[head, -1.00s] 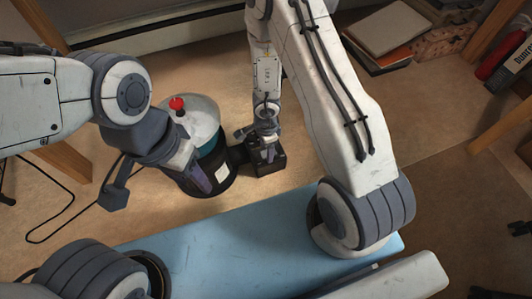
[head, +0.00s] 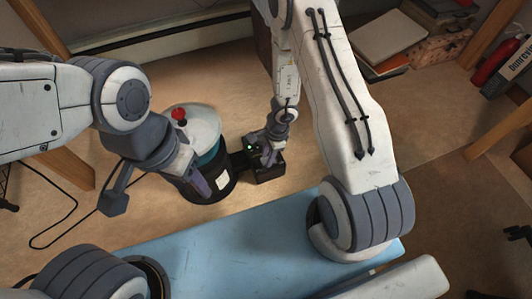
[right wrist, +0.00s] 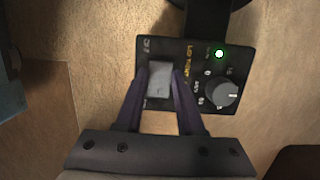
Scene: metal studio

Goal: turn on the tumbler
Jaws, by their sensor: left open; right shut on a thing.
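In the right wrist view the box (right wrist: 208,122) has a pale grey switch (right wrist: 160,78), a round dial (right wrist: 222,93) and a lit green light (right wrist: 219,54). My right gripper (right wrist: 159,82) is shut on the switch, a finger on each side; it also shows over the box in the head view (head: 268,154). My left gripper (head: 198,182) is open beside the drum, partly covering it.
A blue bench top (head: 240,240) lies in front. A black cable (head: 60,222) loops on the floor at left. Books (head: 378,40) and a red bottle (head: 493,62) are at the back right. The floor right of the box is clear.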

